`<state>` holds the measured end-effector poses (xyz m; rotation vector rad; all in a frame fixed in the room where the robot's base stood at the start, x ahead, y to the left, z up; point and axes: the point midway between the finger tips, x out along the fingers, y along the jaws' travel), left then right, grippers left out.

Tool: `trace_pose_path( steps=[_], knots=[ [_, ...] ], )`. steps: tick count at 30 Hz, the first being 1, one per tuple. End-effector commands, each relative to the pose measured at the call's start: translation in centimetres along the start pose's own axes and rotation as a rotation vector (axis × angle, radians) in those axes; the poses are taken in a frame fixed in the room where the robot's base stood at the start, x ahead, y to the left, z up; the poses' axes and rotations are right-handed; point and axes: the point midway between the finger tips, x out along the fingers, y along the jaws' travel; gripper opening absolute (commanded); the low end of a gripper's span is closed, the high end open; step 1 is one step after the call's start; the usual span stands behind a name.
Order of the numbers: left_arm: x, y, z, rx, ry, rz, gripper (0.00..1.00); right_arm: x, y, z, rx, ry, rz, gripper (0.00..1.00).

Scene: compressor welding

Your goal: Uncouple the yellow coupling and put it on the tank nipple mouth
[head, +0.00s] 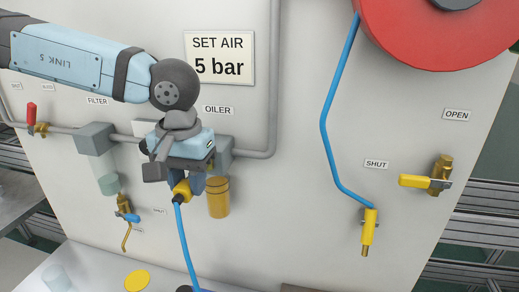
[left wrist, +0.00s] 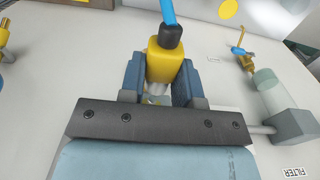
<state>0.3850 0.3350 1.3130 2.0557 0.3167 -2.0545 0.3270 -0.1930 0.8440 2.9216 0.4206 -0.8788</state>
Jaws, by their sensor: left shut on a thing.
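My left gripper (head: 190,183) is in front of the panel, below the OILER label, shut on the yellow coupling (head: 181,192). In the left wrist view the yellow coupling (left wrist: 167,62) sits between the two blue-grey fingers of the left gripper (left wrist: 163,76). A blue hose (head: 186,240) with a black collar runs from its end. A pale metal part shows at its other end between the fingers; I cannot tell whether it is joined to anything. No tank nipple mouth can be made out. The right gripper is not in view.
The filter bowl (head: 106,178) and amber oiler bowl (head: 218,198) flank the gripper. A yellow-handled valve (head: 440,178) is at the right. A yellow fitting (head: 369,230) hangs on another blue hose from the red reel (head: 440,30). A yellow disc (head: 137,281) lies below.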

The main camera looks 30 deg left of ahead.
Motion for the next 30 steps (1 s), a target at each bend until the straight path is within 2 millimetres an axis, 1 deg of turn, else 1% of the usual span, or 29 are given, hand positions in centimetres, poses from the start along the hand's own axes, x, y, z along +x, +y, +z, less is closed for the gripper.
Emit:
trace_pose_path(
  steps=[6,10,15,23,30],
  knots=[
    [-0.2,0.0,-2.8,-0.002,-0.001,-0.003,0.0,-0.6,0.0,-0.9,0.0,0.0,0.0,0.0],
    [-0.1,0.0,-4.0,-0.001,0.0,-0.001,0.0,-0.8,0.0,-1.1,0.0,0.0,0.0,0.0],
    [0.0,0.0,-4.5,0.0,0.001,-0.001,0.0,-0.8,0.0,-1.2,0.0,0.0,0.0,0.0],
    [0.0,0.0,-4.5,0.0,0.001,-0.001,0.0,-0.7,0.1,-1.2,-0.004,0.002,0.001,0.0],
    [0.2,-0.8,-5.0,-0.007,0.001,-0.001,0.0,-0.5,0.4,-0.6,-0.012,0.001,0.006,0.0]
  ],
)
